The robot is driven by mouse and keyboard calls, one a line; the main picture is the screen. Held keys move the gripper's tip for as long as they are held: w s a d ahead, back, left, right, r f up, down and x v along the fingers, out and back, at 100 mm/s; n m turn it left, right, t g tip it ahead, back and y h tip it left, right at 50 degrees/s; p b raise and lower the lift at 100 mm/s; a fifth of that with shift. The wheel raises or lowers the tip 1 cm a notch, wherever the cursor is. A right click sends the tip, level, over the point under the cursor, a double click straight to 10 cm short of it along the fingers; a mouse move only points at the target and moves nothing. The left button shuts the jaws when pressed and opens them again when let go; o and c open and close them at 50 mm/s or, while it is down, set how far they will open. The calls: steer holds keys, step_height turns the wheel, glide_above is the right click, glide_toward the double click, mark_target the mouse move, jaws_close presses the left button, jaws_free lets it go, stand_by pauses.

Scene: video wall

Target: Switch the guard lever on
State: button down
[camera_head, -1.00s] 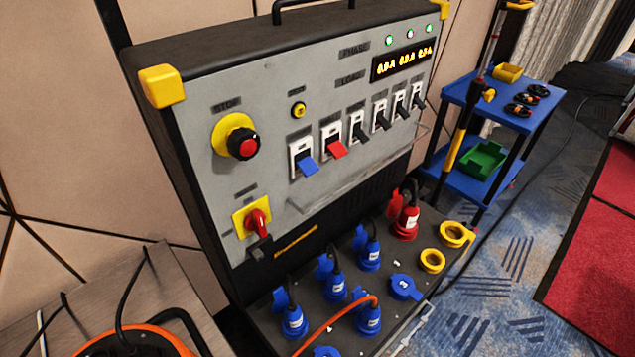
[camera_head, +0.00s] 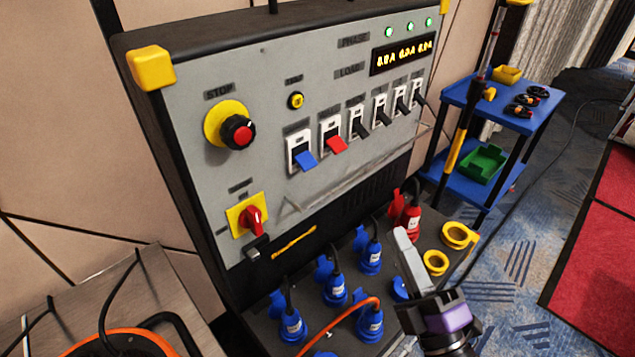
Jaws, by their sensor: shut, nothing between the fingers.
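A grey power panel (camera_head: 210,90) carries a row of switch levers. At the left end is a blue lever (camera_head: 306,160), with a red lever (camera_head: 336,146) beside it and several black levers to their right. The blue and red levers stick out and slope downward. The small labels are too blurred to tell which is the guard lever. My gripper (camera_head: 403,236) is at the lower right, shut and empty, pointing up. In the picture it lies below and right of the levers, in front of the socket shelf, and appears clear of every lever.
A red stop button (camera_head: 241,134) and a red rotary switch (camera_head: 253,220) are on the panel's left. A thin rail (camera_head: 350,178) runs below the levers. Blue plugs (camera_head: 333,288) and a red plug (camera_head: 407,218) stand up from the shelf. A blue cart (camera_head: 500,110) stands to the right.

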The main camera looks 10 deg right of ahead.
steer(key=w+a+n+g+y+b, duration=0.1)
steer(key=w+a+n+g+y, duration=0.3)
steer(key=w+n, duration=0.8)
steer(key=n+g+y, duration=0.2)
steer(key=n, duration=0.9)
glide_toward(300, 175)
steer(key=r+v, duration=0.1)
steer(key=v, duration=0.3)
steer(key=shift+a+f+n, duration=0.1)
steer(key=shift+f+n, duration=0.2)
steer(key=shift+f, duration=0.35)
steer(key=p+x, duration=0.1)
steer(key=x, duration=0.8)
steer(key=shift+w+r, duration=0.1)
steer(key=shift+w+a+r+p, duration=0.25)
steer(key=shift+w+a+p, duration=0.05)
steer(key=shift+w+p, duration=0.1)
steer(key=shift+s+d+r+p, duration=0.3)
steer(key=shift+s+r+p, duration=0.15)
steer(key=shift+r, duration=0.3)
steer(key=shift+s+d+r+p, duration=0.25)
steer(key=shift+s+r+p, duration=0.2)
steer(key=shift+r, duration=0.25)
